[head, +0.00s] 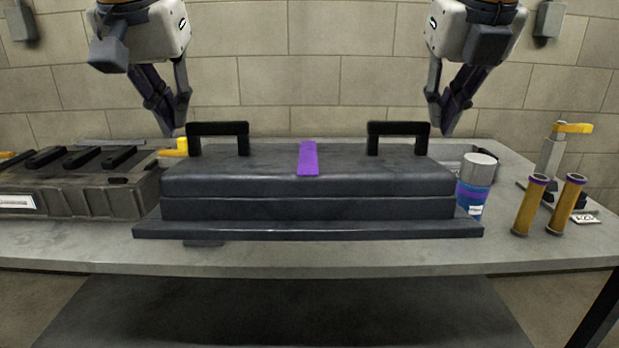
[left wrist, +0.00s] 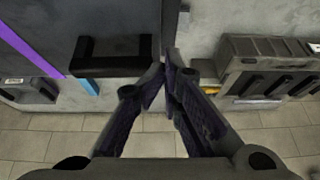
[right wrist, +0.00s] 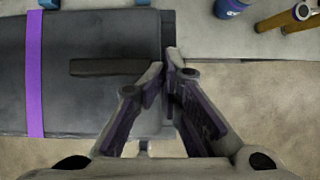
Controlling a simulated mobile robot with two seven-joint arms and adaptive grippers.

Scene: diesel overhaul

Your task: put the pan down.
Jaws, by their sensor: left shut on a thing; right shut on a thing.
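The pan (head: 310,208) is a long dark grey body with a wide flat flange, two black handles on top and a purple stripe across its middle. It is level above the grey table; whether it touches anything below is hidden. My left gripper (head: 177,115) is shut at the pan's left end, outside the left handle (head: 218,129). My right gripper (head: 447,115) is shut at the right end, outside the right handle (head: 398,128). Both wrist views show the fingertips together at the flange's edge, left (left wrist: 168,62) and right (right wrist: 170,65); the exact contact is unclear.
A dark ribbed cover (head: 85,188) lies on the table (head: 330,256) left of the pan. A blue can (head: 473,186) stands close to the pan's right end. Two brass tubes (head: 530,205) and a yellow-handled tool (head: 553,150) stand further right. A front table strip is mostly clear.

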